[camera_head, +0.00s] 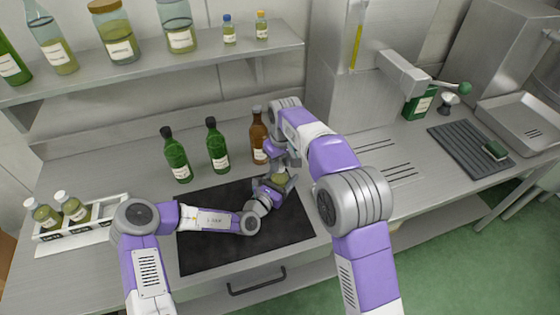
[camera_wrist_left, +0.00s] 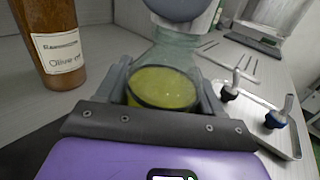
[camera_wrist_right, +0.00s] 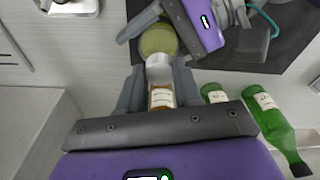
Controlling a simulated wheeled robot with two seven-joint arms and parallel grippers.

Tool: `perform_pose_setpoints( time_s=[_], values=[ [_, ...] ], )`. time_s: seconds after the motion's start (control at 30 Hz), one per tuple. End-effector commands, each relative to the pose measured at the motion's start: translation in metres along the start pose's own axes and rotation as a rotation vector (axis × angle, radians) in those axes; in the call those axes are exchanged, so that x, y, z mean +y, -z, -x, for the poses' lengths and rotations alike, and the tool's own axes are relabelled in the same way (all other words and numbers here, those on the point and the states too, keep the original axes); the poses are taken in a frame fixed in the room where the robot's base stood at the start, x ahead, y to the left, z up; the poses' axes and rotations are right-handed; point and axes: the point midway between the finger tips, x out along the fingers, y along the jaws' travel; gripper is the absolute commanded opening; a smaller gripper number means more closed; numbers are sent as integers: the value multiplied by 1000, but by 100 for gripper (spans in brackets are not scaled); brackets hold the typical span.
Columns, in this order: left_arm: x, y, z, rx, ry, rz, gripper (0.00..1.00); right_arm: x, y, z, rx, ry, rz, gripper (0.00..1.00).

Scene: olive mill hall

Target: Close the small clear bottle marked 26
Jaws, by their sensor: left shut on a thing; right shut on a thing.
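The small clear bottle (camera_wrist_left: 162,88) holds yellow-green oil. My left gripper (camera_head: 270,187) is shut around its body and holds it over the dark mat (camera_head: 205,243). The bottle also shows in the right wrist view (camera_wrist_right: 158,41). No number 26 can be read. My right gripper (camera_head: 284,160) is above the bottle, its fingers shut on a white cap (camera_wrist_right: 159,70) at the bottle's mouth. In the left wrist view a pale rounded part (camera_wrist_left: 182,8) covers the top of the neck. I cannot tell whether the cap is seated or just above the rim.
A brown bottle (camera_head: 258,137) and two green bottles (camera_head: 175,155) (camera_head: 216,145) stand close behind the mat. A white rack (camera_head: 98,222) with white-capped bottles is at left. Two pour spouts (camera_wrist_left: 231,86) (camera_wrist_left: 278,115) lie on a tray. The mat's front is clear.

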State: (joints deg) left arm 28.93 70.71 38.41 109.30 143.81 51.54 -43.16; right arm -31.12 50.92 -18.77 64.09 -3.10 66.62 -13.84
Motion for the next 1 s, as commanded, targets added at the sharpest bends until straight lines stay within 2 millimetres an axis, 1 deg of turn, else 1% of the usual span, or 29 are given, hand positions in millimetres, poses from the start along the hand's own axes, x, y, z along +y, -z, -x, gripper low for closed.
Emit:
perform_pose_setpoints(
  time_s=[0.07,0.17,0.67,1.0],
  values=[
    [0,0,0,1,0,0,0,0,0,0,0,-11,-76,6],
    [0,0,0,1,0,0,0,-1,0,0,0,-30,-241,6],
    [0,0,0,1,0,0,0,-2,2,-1,1,-144,-1215,6],
    [0,0,0,1,0,0,0,-1,4,-2,4,-222,-1905,6]
  ],
)
